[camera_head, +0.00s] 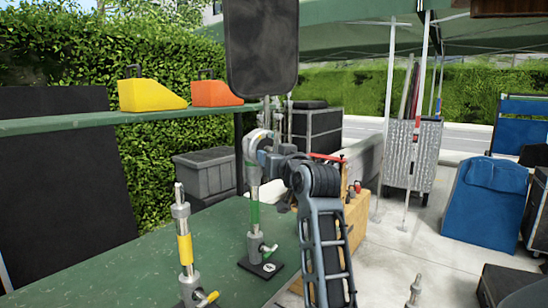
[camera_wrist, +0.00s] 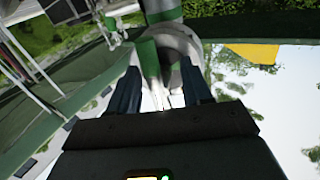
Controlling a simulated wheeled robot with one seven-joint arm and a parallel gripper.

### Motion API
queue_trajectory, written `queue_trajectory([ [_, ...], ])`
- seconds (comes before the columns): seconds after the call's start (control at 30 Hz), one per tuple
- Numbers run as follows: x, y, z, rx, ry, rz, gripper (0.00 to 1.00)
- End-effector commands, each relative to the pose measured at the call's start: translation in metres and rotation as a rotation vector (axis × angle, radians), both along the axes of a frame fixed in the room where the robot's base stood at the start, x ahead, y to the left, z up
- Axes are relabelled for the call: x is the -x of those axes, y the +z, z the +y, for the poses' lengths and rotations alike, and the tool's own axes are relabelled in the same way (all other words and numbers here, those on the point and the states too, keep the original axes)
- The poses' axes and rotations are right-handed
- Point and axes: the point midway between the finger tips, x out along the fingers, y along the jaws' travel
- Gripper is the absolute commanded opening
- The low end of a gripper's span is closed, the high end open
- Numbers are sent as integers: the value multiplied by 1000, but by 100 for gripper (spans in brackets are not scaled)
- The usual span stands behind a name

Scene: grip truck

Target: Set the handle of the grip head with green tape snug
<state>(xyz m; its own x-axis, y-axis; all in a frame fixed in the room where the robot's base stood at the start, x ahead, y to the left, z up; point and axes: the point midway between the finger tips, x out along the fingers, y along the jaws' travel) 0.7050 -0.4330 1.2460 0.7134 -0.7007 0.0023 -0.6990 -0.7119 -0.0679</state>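The grip head (camera_head: 256,147) with green tape tops a post on the green table, under a large black flag. The post's green tape (camera_head: 254,214) shows below it. My gripper (camera_head: 268,158) is at the head's right side, overlapping it in the head view, which hides the handle. In the wrist view, the pale, round grip head (camera_wrist: 178,42) fills the space ahead of my gripper (camera_wrist: 160,72). Its fingers are apart, with a narrow green-and-pale part, seemingly the handle, between them. I cannot tell whether they touch it.
A second post with yellow tape (camera_head: 184,249) stands front left on the green table (camera_head: 130,270). Yellow (camera_head: 150,95) and orange (camera_head: 215,94) wedges sit on a shelf behind. The black flag (camera_head: 262,48) hangs just above my gripper. A wooden box (camera_head: 355,220) stands right of the table.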

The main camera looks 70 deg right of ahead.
Motion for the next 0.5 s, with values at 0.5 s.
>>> queue_trajectory([
  [0.5,21,-2,19,3,-2,1,53],
])
